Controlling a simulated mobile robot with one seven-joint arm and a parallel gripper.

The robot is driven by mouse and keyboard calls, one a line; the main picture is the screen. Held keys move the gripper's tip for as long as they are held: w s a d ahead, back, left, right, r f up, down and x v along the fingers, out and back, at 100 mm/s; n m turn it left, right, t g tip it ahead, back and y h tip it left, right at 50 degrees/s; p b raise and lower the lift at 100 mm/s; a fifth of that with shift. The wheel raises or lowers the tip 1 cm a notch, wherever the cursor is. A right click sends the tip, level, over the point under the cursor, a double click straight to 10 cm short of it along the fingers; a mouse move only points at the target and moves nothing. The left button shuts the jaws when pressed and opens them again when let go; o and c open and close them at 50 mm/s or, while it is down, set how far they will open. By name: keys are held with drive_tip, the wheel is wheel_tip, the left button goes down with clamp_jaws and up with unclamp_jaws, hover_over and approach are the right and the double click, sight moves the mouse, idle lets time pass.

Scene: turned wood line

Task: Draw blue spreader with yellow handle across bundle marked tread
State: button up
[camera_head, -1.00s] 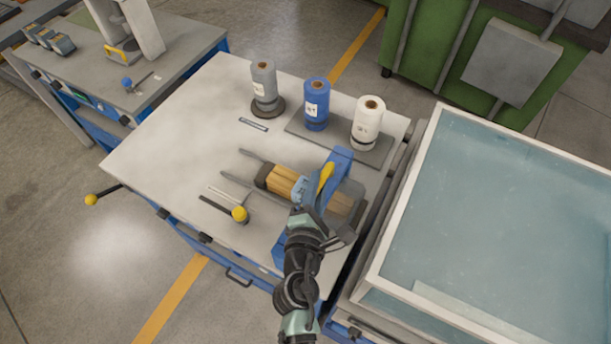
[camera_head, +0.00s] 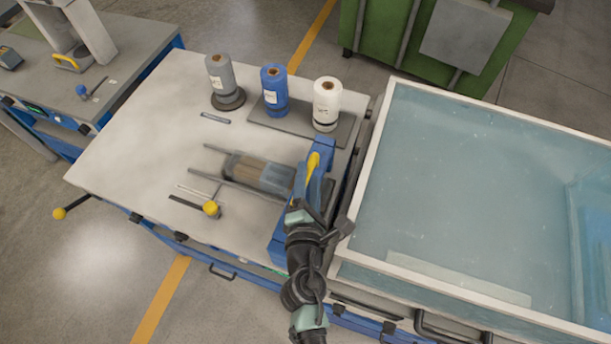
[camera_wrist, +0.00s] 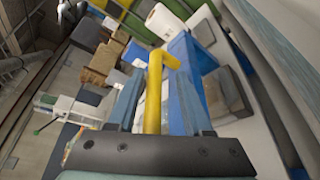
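The blue spreader (camera_head: 319,150) is a long blue bar with a yellow handle (camera_head: 313,166). It stands at the right end of the wooden bundle (camera_head: 240,166) on the pale worktable. The bundle lies between grey rails; its left part shows brown wood, and a bluish, film-like layer covers its right part. I cannot read a mark on it. My gripper (camera_head: 301,196) is at the handle. In the wrist view, the gripper's blue fingers (camera_wrist: 153,100) are closed on either side of the yellow handle (camera_wrist: 154,75). The spreader and my arm hide the bundle's right end.
Grey (camera_head: 222,75), blue (camera_head: 274,92) and white (camera_head: 326,102) rolls stand at the table's back. A yellow-knobbed lever (camera_head: 210,208) is left of my gripper. A large glass-topped unit (camera_head: 470,190) stands close on the right. The table's left side is mostly clear.

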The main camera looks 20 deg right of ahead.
drive_tip(key=shift+w+a, duration=0.1)
drive_tip(key=shift+s+a, duration=0.15)
drive_tip(key=shift+s, duration=0.2)
drive_tip(key=b+v, duration=0.3)
drive_tip(key=v, duration=0.9)
drive_tip(key=shift+b, duration=0.3)
drive_tip(key=shift+s+r, duration=0.1)
drive_tip(key=shift+r, duration=0.05)
